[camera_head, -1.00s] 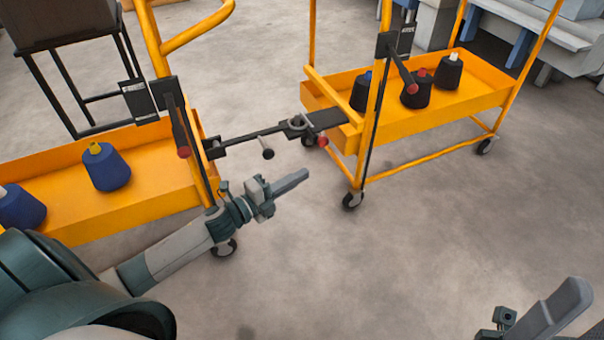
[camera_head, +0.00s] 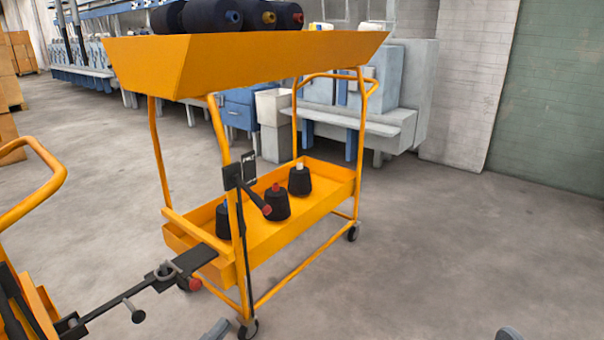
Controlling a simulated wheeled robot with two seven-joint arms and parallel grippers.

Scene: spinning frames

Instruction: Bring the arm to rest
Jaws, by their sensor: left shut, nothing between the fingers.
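My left gripper (camera_head: 217,330) shows only as grey fingertips at the bottom edge, left of the middle. The fingers are shut with nothing between them. They are just left of the front wheel of the orange cart (camera_head: 205,75), in the picture. The rest of my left arm is out of view. My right gripper (camera_head: 508,334) shows only as a small grey tip at the bottom right, over bare floor. Its jaws cannot be made out.
The cart's lower tray holds black cones (camera_head: 277,204); more yarn packages lie on top. A black tow bar (camera_head: 120,295) links it to another orange cart (camera_head: 35,200) at left. Grey machines (camera_head: 405,85) stand behind. The floor (camera_head: 430,260) at right is clear.

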